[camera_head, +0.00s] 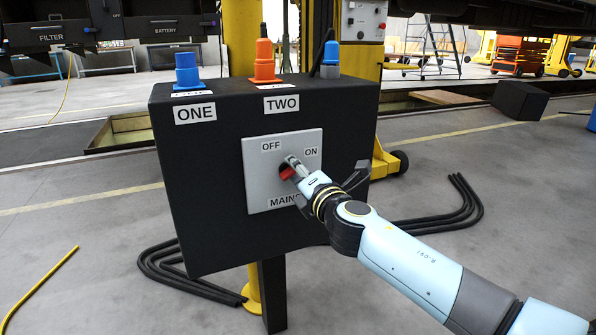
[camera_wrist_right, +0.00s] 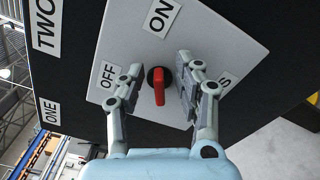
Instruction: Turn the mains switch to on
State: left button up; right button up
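The mains switch is a red knob (camera_head: 286,172) on a pale grey plate (camera_head: 262,192) marked OFF, ON and MAINS. The plate is on the front of a black box (camera_head: 200,222). My right gripper (camera_head: 296,165) is at the switch, partly covering the knob and the MAINS label. In the right wrist view, the red handle (camera_wrist_right: 159,86) stands between the two fingers of the open right gripper (camera_wrist_right: 158,75), with a gap on each side. The handle lies upright in that picture, roughly in line with the ON label (camera_wrist_right: 161,18). My left gripper is not in view.
On the box top stand a blue plug (camera_head: 187,70) by label ONE, an orange plug (camera_head: 264,62) by label TWO, and another blue plug (camera_head: 331,55). Black cables (camera_head: 185,280) lie on the floor below. A yellow column (camera_head: 243,45) stands behind.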

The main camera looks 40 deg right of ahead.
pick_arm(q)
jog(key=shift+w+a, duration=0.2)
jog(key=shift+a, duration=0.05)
pick_arm(e)
jog(key=v, duration=1.2)
